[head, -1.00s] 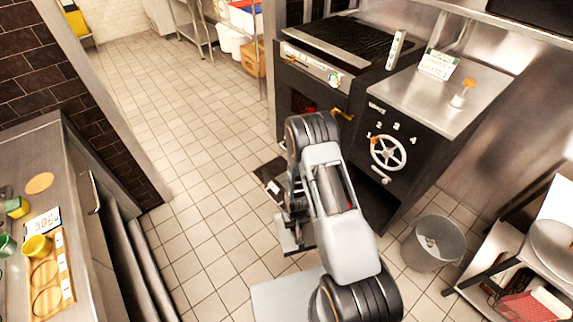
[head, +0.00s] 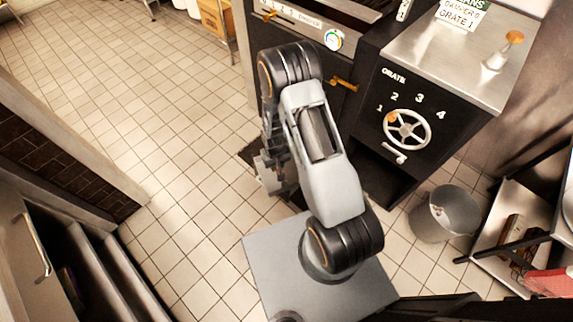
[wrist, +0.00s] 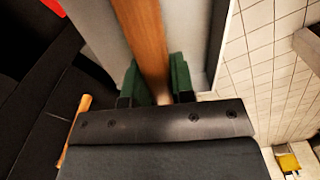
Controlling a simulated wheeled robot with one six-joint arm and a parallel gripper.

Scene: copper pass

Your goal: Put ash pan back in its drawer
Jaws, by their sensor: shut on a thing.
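In the wrist view my gripper (wrist: 158,82) has green pads on either side of an orange-brown wooden handle (wrist: 148,42) and is shut on it. A plain grey metal surface (wrist: 200,35) lies behind the handle; it appears to be the ash pan, seen only in part. In the head view my arm hides the gripper and most of what it holds. The black range (head: 345,90) stands just beyond the arm. A dark open recess (head: 385,175) shows low in its front, under the wheel; I cannot tell whether it is the pan's drawer.
The grate wheel (head: 407,130) is on the range front, with a brass-coloured handle (head: 343,84) to its left. A grey bucket (head: 443,213) stands on the floor at right, beside a low shelf (head: 505,255). A counter (head: 25,250) is at left. The tiled floor between is clear.

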